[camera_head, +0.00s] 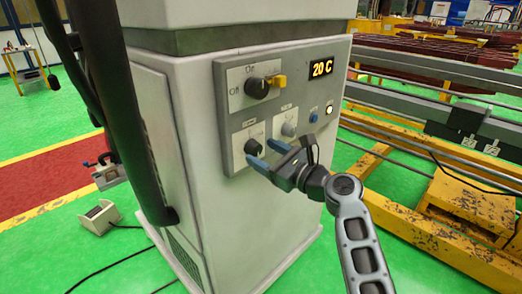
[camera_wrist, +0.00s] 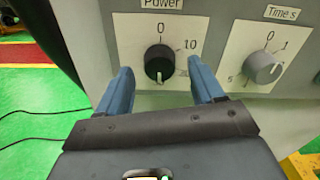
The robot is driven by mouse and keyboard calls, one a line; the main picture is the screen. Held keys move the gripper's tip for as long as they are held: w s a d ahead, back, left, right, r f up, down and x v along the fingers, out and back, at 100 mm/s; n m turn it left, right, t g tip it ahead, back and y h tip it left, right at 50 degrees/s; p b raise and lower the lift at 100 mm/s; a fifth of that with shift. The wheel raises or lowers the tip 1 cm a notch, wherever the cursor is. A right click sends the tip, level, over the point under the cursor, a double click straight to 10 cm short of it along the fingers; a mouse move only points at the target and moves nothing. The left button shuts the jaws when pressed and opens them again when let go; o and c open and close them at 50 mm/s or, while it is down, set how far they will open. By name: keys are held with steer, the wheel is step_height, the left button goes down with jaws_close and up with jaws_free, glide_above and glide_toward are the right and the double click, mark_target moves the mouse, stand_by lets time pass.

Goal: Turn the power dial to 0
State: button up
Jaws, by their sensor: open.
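The power dial (camera_wrist: 159,60) is a black round knob on a white plate labelled "Power", with 0 above it and 10 at its upper right. Its pale pointer mark appears to face downward, away from the 0. In the head view the dial (camera_head: 252,147) is at the lower left of the grey control panel. My gripper (camera_wrist: 160,77) is open, with its blue fingers on the left and right of the dial in the wrist view. In the head view my gripper (camera_head: 268,155) is in front of the panel beside the dial. Contact cannot be told.
A grey Time dial (camera_wrist: 263,67) is right of the power dial. Above are an On/Off switch (camera_head: 257,88) with a yellow part and a display (camera_head: 321,68) reading 20 C.

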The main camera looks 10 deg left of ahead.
steer(key=shift+x, duration=1.2)
steer(key=c, duration=1.1)
steer(key=shift+o, duration=0.2)
